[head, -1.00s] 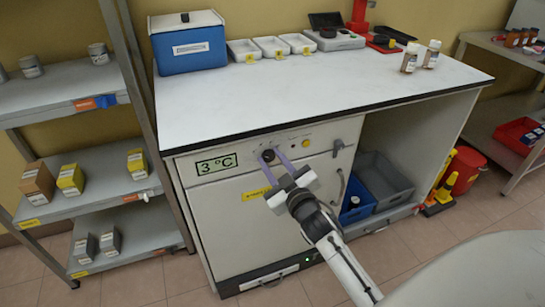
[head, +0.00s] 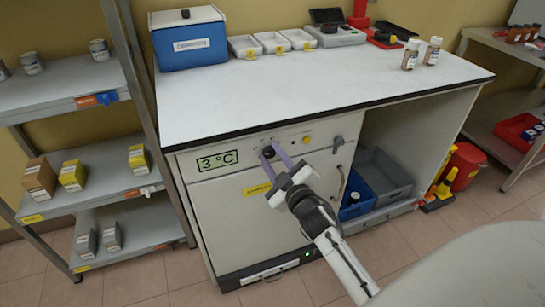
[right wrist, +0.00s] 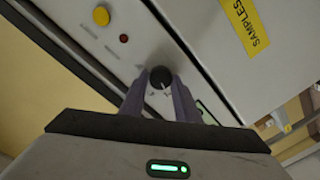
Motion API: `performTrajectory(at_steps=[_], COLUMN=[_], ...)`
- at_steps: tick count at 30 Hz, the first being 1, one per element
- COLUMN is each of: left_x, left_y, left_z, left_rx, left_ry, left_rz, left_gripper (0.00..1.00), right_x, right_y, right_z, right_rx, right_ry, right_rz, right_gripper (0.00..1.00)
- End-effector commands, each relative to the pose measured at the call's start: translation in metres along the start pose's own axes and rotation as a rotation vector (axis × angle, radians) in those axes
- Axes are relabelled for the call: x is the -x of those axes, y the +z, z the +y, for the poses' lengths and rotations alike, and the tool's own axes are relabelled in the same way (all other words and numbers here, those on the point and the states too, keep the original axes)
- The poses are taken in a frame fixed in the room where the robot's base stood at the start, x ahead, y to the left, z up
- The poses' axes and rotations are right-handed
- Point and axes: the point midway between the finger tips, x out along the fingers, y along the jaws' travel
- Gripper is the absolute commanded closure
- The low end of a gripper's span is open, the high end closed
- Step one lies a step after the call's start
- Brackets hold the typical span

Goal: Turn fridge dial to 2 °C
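The black fridge dial (head: 268,152) is on the panel under the white worktop. The fridge display (head: 217,161) left of it reads 3 °C. My right gripper (head: 272,154) is at the dial, its two purple-grey fingers on either side of it. In the right wrist view the dial (right wrist: 160,77) sits between the fingertips (right wrist: 160,82), which appear to touch its sides. A small light mark shows on the dial face, partly hidden. My left gripper is not in view.
The fridge door (head: 235,215) below is shut. A blue box (head: 188,40), white trays and instruments stand at the back of the worktop (head: 310,90); its front is clear. A shelf rack (head: 90,205) stands left.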

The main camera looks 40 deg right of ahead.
Motion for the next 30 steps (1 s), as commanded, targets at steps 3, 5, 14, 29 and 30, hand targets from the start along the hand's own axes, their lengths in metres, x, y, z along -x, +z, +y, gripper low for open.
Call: performTrajectory(at_steps=[3, 5, 14, 29, 30], left_x=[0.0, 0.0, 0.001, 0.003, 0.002], left_y=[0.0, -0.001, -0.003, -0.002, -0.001], left_z=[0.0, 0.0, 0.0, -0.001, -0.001], left_rx=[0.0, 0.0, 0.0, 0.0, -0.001], left_ry=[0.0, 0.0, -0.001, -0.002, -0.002], left_rz=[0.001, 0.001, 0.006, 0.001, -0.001], left_gripper=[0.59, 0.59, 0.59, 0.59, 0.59], right_x=[0.0, 0.0, 0.005, 0.09, 0.094], right_y=[-0.001, -0.001, 0.0, 0.001, 0.0], right_z=[0.0, 0.0, 0.0, -0.001, 0.0], right_rx=[0.001, 0.001, -0.001, -0.001, -0.001], right_ry=[0.0, 0.0, -0.001, -0.001, 0.0], right_rz=[0.001, 0.001, -0.001, -0.002, -0.001], right_gripper=[0.53, 0.53, 0.53, 0.53, 0.53])
